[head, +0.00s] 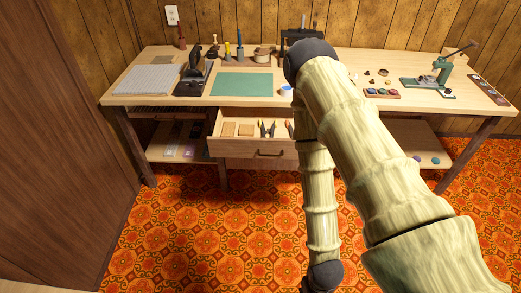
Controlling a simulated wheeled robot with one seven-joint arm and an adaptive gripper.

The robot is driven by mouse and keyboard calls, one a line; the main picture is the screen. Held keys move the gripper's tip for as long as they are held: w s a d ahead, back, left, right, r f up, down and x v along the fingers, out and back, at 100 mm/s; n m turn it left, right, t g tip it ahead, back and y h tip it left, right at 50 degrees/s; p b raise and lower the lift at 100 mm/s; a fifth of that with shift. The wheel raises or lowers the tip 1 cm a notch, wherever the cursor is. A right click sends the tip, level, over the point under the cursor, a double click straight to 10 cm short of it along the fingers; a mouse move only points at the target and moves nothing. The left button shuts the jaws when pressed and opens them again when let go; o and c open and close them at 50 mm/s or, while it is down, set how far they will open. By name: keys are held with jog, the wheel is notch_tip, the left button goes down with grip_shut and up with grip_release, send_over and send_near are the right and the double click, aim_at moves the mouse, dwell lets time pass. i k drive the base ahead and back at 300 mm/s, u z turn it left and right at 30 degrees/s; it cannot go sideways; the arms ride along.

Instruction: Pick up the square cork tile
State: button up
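An open drawer (235,149) juts out under the bench's front edge. Two small tan-brown flat pieces lie side by side in its left part: a left piece (228,129) and a right piece (246,130). Both look like cork, but they are too small to tell which one is the square cork tile. My arm bends at the top over the bench and comes back down to the bottom edge of the picture. My gripper is out of view. My arm hides the right end of the drawer.
Pliers-like tools (267,129) lie in the drawer right of the tan pieces. The bench (330,97) carries a green mat (243,84), a grey ribbed board (148,78) and a green press (430,82). Lower shelves flank the drawer. The patterned floor (190,230) in front is clear.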

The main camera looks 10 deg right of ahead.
aim_at(245, 130)
jog(key=u, duration=0.9)
jog(key=i, duration=0.35)
jog(key=z, duration=0.9)
